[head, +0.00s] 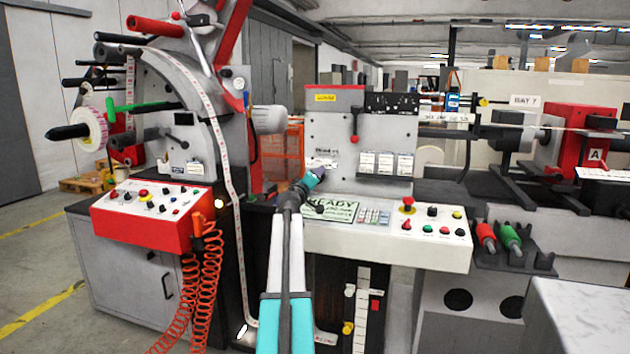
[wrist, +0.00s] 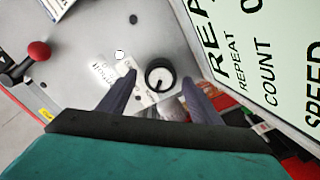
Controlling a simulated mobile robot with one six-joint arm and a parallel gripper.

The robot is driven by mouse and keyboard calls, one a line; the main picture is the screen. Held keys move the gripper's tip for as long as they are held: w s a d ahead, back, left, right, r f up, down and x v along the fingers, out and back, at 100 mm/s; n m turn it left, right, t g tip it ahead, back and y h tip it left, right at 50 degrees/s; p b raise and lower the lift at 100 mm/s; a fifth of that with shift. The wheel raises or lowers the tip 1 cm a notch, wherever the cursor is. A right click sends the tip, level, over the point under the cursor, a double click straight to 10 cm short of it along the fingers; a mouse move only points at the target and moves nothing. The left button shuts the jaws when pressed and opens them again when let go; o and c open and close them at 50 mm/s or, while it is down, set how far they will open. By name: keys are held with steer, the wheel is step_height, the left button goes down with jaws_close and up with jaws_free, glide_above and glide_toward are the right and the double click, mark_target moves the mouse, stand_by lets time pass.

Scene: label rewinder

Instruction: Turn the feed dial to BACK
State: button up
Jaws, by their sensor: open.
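The feed dial (wrist: 160,75) is a round black knob with a white pointer mark. In the wrist view it sits on the grey panel (wrist: 95,40), beside small printed lettering that I cannot read as a setting. My gripper (wrist: 158,78) is open, with one dark finger on each side of the dial in the picture. I cannot tell whether the fingers touch it. In the head view my gripper (head: 320,172) is at the lower left of the upright machine panel (head: 335,130) and hides the dial.
A lever with a red ball (wrist: 39,51) stands left of the dial in the wrist view. A green-lit display (wrist: 270,60) is close on the right. In the head view a keypad (head: 373,216) and several buttons, including a red emergency stop (head: 408,203), lie right of my arm.

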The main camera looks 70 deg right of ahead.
steer(key=shift+s+a, duration=0.15)
steer(key=shift+a, duration=1.95)
steer(key=shift+s+a, duration=0.2)
steer(key=shift+a, duration=1.95)
steer(key=shift+s+a, duration=0.15)
steer(key=shift+a, duration=1.95)
